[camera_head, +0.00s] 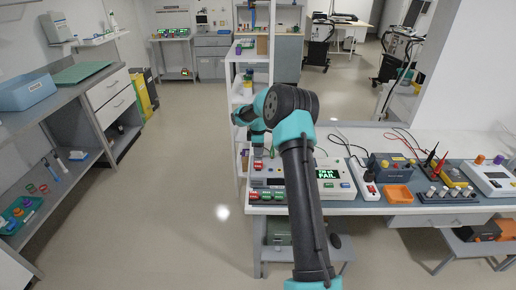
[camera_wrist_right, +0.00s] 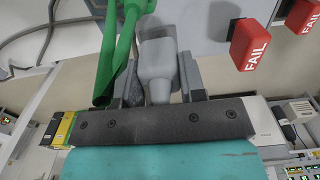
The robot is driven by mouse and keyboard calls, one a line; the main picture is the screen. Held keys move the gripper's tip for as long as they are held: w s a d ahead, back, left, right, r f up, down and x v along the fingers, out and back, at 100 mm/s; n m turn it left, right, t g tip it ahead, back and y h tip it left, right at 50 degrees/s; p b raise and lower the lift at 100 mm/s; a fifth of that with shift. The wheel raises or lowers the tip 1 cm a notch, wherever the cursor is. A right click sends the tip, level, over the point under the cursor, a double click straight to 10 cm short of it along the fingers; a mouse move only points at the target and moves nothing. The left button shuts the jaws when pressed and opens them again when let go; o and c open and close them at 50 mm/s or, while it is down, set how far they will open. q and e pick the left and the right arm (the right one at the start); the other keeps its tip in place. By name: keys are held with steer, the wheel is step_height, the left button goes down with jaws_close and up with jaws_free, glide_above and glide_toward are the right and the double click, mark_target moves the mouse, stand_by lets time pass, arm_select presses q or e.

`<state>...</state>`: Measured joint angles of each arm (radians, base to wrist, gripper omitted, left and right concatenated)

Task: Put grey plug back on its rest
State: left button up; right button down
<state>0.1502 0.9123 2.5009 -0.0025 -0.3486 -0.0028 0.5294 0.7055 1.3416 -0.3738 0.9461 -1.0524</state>
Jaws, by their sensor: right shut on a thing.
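In the right wrist view, my right gripper (camera_wrist_right: 161,82) is shut on the grey plug (camera_wrist_right: 157,62), a pale grey bottle-shaped piece between the two dark fingers. A green forked tube-like piece (camera_wrist_right: 115,55) lies across the left finger; I cannot tell whether it touches the plug. In the head view, my right wrist (camera_head: 257,139) is over the left end of the bench, by the white ventilator unit; the fingers and plug are too small or hidden there. I cannot make out the plug's rest. My left gripper is not in view.
Red FAIL blocks (camera_wrist_right: 250,44) stand close to the right of the gripper. A white shelf rack (camera_head: 236,92) stands behind the arm.

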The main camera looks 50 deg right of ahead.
steer(key=shift+f, duration=0.5)
stand_by(0.5)
steer(key=c, duration=0.6)
jaws_free()
step_height(320, 180, up, 18)
steer(key=shift+f, duration=0.25)
